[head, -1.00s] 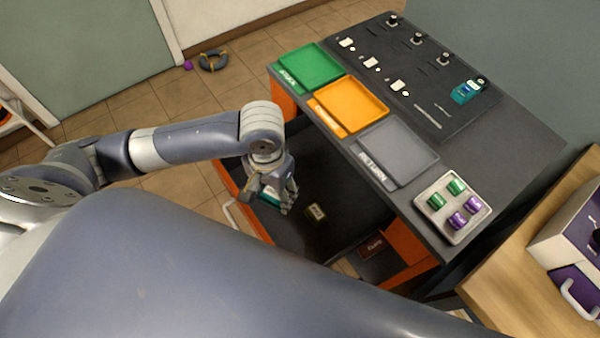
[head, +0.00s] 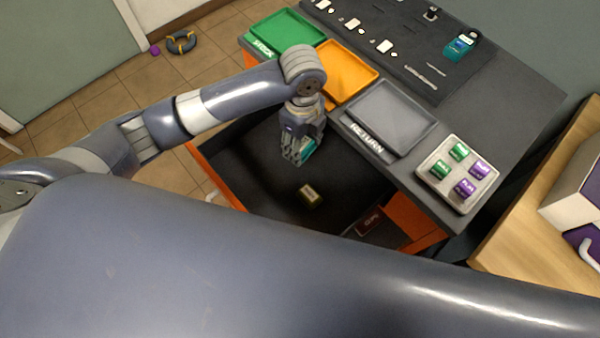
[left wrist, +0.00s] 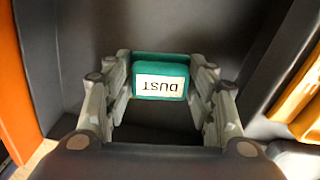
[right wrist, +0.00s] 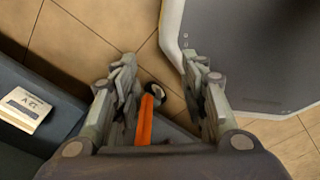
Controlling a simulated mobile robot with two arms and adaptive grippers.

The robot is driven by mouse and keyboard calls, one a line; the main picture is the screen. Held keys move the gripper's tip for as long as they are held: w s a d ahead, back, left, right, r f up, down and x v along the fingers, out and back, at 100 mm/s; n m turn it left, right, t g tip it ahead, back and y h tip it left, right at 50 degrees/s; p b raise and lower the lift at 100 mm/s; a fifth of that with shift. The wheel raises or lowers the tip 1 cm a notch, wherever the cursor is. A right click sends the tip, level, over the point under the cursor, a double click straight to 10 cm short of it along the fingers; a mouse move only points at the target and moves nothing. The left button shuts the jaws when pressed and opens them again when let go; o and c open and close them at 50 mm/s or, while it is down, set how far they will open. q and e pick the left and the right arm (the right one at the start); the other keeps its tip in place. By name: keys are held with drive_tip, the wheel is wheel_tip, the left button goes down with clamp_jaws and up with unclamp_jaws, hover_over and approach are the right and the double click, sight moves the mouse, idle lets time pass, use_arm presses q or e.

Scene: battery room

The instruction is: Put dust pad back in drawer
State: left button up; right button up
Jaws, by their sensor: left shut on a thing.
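The dust pad is a green block with a white DUST label; it shows in the left wrist view (left wrist: 160,75) and partly in the head view (head: 309,147). My left gripper (head: 299,154) is shut on it, with a finger on each side. It points down over the open drawer (head: 245,170), close to the cabinet side below the trays. I cannot tell whether the pad touches the drawer floor. My right gripper (right wrist: 160,100) is open with nothing held; it is outside the head view.
A tan-labelled block (head: 309,196) lies in the drawer, and a dark red labelled block (head: 370,222) is farther right. Green (head: 287,32), orange (head: 347,72) and grey RETURN (head: 390,115) trays sit on the worktop above. My large grey arm covers the foreground.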

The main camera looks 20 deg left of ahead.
sight(305, 168)
use_arm(q)
drive_tip(key=shift+w+d+f+m, duration=0.2)
drive_tip(key=shift+w+d+m, duration=0.15)
drive_tip(key=shift+m, duration=0.45)
drive_tip(key=shift+f, duration=0.35)
wheel_tip(305, 168, down, 9)
drive_tip(key=shift+f, duration=0.1)
drive_tip(key=shift+f, duration=0.1)
drive_tip(key=o, duration=1)
wheel_tip(305, 168, up, 12)
drive_tip(key=shift+r, duration=0.1)
